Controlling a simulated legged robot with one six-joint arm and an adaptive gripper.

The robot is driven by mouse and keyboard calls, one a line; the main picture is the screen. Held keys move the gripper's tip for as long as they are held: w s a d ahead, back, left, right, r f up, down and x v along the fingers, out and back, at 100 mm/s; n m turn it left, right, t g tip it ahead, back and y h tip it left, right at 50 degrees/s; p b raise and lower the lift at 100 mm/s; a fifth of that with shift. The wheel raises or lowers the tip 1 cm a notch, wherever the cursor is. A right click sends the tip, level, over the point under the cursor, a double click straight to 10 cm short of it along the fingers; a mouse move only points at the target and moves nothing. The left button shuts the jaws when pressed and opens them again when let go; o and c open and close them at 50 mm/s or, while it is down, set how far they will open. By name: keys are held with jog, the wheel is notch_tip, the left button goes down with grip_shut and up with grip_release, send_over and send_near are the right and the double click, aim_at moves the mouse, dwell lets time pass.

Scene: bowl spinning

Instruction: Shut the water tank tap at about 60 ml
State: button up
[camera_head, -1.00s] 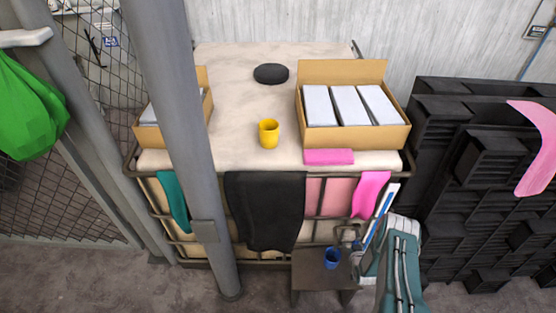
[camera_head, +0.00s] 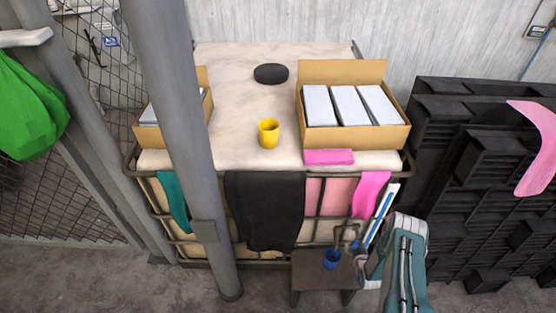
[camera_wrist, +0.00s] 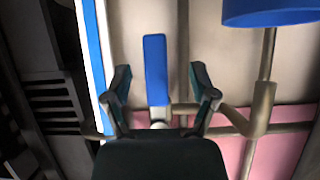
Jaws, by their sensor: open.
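The tap's blue lever (camera_wrist: 155,68) stands between the two dark fingers of my gripper (camera_wrist: 160,84) in the wrist view. The gripper is open, with a gap on each side of the lever. The brown tap pipe (camera_wrist: 262,105) bends to the right of it, close to the blue cup (camera_wrist: 270,10). In the head view the cup (camera_head: 332,258) stands on a small dark stool below the tap spout (camera_head: 345,232). The water level inside the cup cannot be read. A white and blue strip (camera_head: 381,215) runs up the tank front (camera_head: 325,197).
The stool (camera_head: 310,277) stands against the caged tank. A yellow cup (camera_head: 268,133), a dark round lid (camera_head: 271,74) and cardboard boxes (camera_head: 355,137) are on top. A grey post (camera_head: 175,130) stands at the left, black crates (camera_head: 465,180) at the right.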

jog(key=f+v, duration=0.1)
jog(key=v, duration=0.5)
jog(key=shift+s+r, duration=0.15)
jog(key=shift+s, duration=0.5)
